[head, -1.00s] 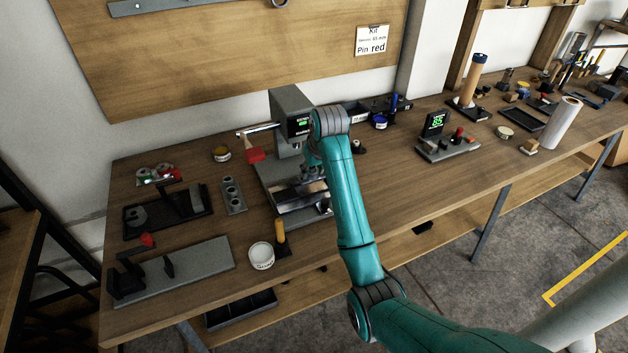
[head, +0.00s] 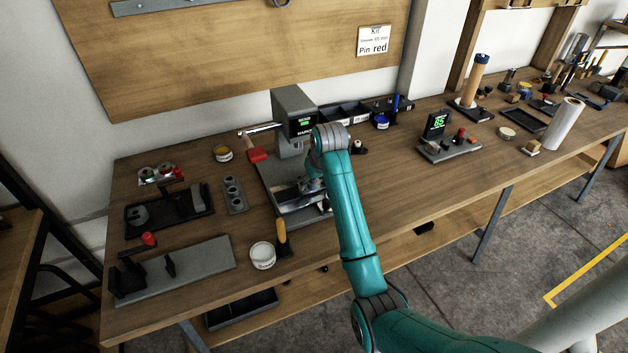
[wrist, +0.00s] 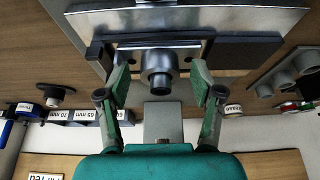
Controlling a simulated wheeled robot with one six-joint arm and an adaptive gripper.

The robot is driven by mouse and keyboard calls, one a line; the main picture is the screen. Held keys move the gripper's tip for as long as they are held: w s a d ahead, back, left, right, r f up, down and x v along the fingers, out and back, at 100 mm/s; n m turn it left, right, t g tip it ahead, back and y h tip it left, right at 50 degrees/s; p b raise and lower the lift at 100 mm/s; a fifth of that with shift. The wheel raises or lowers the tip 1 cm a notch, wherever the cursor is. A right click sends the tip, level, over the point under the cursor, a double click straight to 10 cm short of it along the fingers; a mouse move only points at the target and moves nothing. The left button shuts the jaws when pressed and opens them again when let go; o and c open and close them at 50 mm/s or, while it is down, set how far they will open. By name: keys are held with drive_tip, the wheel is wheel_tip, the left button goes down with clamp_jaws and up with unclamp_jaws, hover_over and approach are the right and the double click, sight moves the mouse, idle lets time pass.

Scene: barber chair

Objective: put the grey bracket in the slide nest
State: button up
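My gripper (wrist: 159,82) is open, its two green fingers apart on either side of a silver cylinder (wrist: 157,72) that belongs to the press or stands before it. In the head view my gripper (head: 313,185) is low in front of the press (head: 293,112), over its metal slide area (head: 305,218), partly hidden by my arm. The wrist view shows a bright metal plate (wrist: 225,18) and dark blocks (wrist: 250,48) just beyond the fingertips. I cannot tell whether the grey bracket lies there. A grey angled piece (head: 188,203) in the black tray (head: 150,230) may be a bracket.
A grey plate fixture (head: 205,262) lies further left.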

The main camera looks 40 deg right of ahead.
sight(318, 196)
drive_tip(key=v, duration=0.7)
drive_tip(key=shift+r, duration=0.35)
drive_tip(key=shift+s, duration=0.15)
